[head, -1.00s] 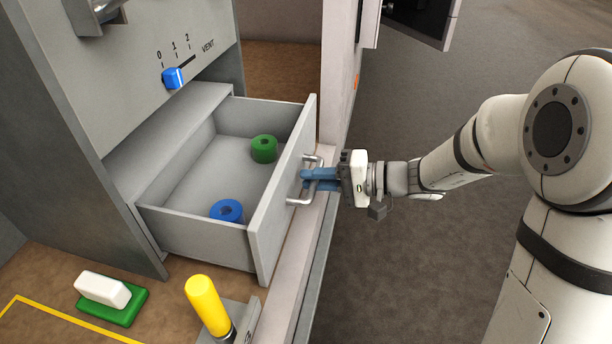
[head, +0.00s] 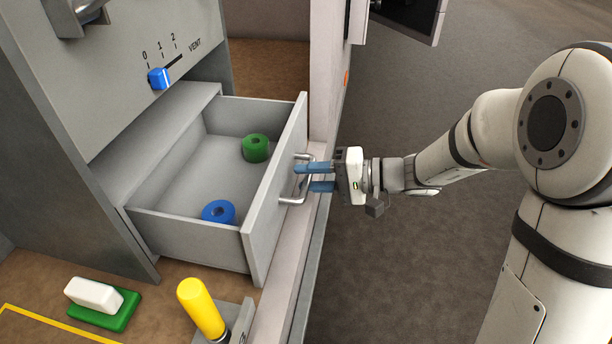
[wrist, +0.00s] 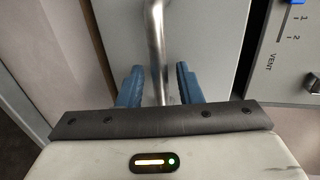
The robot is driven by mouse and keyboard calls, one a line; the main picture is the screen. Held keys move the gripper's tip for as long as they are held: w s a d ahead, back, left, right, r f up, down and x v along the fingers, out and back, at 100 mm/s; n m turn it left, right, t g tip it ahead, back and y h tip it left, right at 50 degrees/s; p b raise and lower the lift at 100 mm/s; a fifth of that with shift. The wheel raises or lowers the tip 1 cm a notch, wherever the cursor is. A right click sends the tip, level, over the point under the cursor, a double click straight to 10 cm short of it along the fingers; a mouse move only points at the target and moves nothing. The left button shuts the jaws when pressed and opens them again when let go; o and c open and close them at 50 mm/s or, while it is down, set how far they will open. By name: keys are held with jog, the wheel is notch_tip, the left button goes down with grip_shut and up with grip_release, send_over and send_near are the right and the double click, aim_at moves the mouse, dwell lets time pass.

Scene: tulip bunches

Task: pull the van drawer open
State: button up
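The grey van drawer (head: 275,190) stands pulled out of the grey cabinet (head: 75,150), its inside showing. A green ring (head: 256,148) and a blue ring (head: 219,212) sit in it. The drawer's metal bar handle (head: 298,200) is on its front face. My gripper (head: 312,178) is at the handle with its blue fingers parted. In the wrist view the handle (wrist: 157,50) runs between the two fingers (wrist: 157,87), with a gap on each side. The fingers do not press on the bar there.
A yellow-handled lever (head: 200,305) stands in front of the drawer, near a white block (head: 94,294) on a green pad (head: 115,318). A blue vent slider (head: 159,78) is on the cabinet above. A pale post (head: 325,80) rises behind the drawer. Open floor lies to the right.

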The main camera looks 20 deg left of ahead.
jog(key=p+v, duration=0.1)
jog(key=v, duration=0.6)
jog(key=shift+p, duration=0.3)
jog(key=s+d+r+t+h+p, duration=0.1)
jog(key=s+d+r+h+p, duration=0.3)
jog(key=d+r+p, duration=0.4)
jog(key=s+d+r+m+t+h+p, duration=0.1)
jog(key=s+d+r+t+h+p, duration=0.1)
jog(key=d+r+h+p, duration=0.4)
jog(key=s+d+r+t+h+p, duration=0.2)
jog(key=s+d+r+h+p, duration=0.3)
jog(key=d+r+p, duration=0.5)
notch_tip(320, 180, up, 5)
jog(key=p, duration=0.6)
jog(key=shift+s+d+r+m, duration=0.15)
jog(key=shift+s+d+m, duration=0.15)
jog(key=shift+s+m, duration=0.1)
